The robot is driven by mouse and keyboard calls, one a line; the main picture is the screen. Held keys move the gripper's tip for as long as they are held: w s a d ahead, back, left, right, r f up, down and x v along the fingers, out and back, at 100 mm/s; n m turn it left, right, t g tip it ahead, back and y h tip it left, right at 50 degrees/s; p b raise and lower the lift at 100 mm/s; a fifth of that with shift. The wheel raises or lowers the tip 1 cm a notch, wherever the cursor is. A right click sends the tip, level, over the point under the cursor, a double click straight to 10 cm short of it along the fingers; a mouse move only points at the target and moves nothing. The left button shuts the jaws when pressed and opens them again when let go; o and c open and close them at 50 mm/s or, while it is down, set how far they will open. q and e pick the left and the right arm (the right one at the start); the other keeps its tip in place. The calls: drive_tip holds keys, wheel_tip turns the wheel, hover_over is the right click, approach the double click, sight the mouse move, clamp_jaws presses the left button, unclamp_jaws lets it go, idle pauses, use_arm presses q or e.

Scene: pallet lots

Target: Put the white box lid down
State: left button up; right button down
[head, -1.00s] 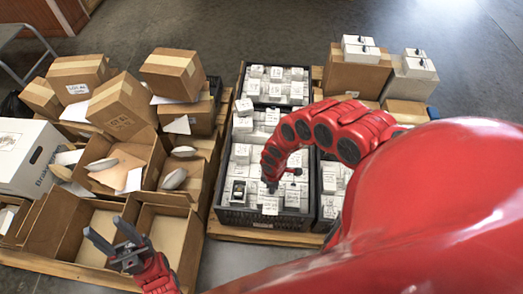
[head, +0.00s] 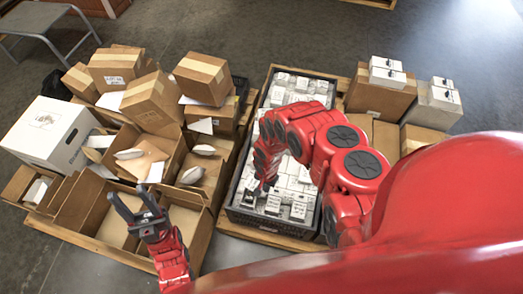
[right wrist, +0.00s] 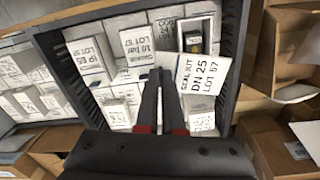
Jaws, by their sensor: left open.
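The white box lid (right wrist: 203,78), printed "SEAL KIT DN 25 LOT 57", is tilted at the fingertips of my right gripper (right wrist: 164,78) in the right wrist view. The fingers are close together on the lid's edge. Just beyond the lid is an open white box (right wrist: 194,38) with a dark part inside. In the head view my right gripper (head: 262,188) is low over the front of the black crate (head: 262,222), and my arm hides part of the crate. My left gripper (head: 132,202) is open and empty above the cardboard boxes at the left.
The black crate holds many labelled white boxes. Open cardboard boxes (head: 187,205) and closed cartons (head: 205,76) crowd the left pallet. A large white carton (head: 45,132) stands at far left. More cartons (head: 380,92) with small white boxes on top stand at the right.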

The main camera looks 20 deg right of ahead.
drive_tip(key=shift+a+r+m, duration=0.1)
drive_tip(key=shift+r+m, duration=0.1)
drive_tip(key=shift+m, duration=0.3)
drive_tip(key=shift+w+m, duration=0.2)
drive_tip(key=shift+m, duration=0.1)
drive_tip(key=w+d+f+b, duration=0.2)
drive_tip(key=w+d+b, duration=0.1)
drive_tip(key=w+b, duration=0.4)
drive_tip(key=w+d+f+b, duration=0.2)
drive_tip(key=w+f+b, duration=0.1)
drive_tip(key=w+b, duration=0.4)
drive_tip(key=shift+w+d+b, duration=0.4)
drive_tip(key=shift+b, duration=0.6)
